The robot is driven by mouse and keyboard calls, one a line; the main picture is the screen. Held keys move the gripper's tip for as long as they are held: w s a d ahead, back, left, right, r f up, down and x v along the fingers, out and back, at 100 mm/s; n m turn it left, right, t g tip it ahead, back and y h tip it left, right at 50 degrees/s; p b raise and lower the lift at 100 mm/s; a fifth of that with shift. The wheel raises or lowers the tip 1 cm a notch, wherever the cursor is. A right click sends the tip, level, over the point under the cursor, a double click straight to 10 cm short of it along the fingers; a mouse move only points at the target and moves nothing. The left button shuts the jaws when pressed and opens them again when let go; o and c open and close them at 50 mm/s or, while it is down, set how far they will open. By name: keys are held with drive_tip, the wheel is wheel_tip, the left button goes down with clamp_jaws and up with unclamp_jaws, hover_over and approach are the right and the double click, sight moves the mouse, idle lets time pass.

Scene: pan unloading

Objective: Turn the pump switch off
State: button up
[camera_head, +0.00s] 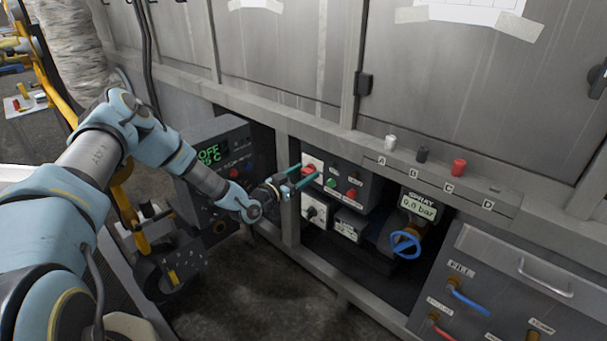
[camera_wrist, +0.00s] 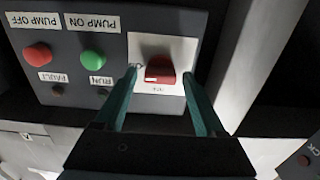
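A control box (camera_head: 343,180) has a red switch (camera_wrist: 160,70) on a white plate, also partly visible in the head view. In the wrist view its face appears upside down, with a green PUMP ON button (camera_wrist: 93,58) and a red PUMP OFF button (camera_wrist: 37,55) left of the plate. FAULT and RUN lamps sit by the buttons. My gripper (camera_wrist: 160,76) is open, with its teal fingers reaching up to the plate, one on each side of the red switch. I cannot tell whether they touch it. The switch's small label is unreadable.
Below the box is another white plate with a black switch (camera_head: 314,210). A blue handwheel (camera_head: 405,243) and a spray display (camera_head: 418,207) reading 0.0 bar are to the right. A frame post (camera_head: 289,190) stands close to my gripper. A display unit (camera_head: 215,155) reads OFF.

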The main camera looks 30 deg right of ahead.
clamp_jaws()
idle(0.3)
idle(0.3)
drive_tip(key=n+b, duration=0.3)
drive_tip(key=shift+f+n, duration=0.15)
drive_tip(key=shift+n, duration=0.25)
drive_tip(key=n+b, duration=0.3)
drive_tip(key=n, duration=0.2)
drive_tip(key=shift+w+a, duration=0.1)
drive_tip(key=shift+w, duration=0.05)
drive_tip(key=shift+n+b, duration=1.7)
drive_tip(key=shift+n, duration=2.8)
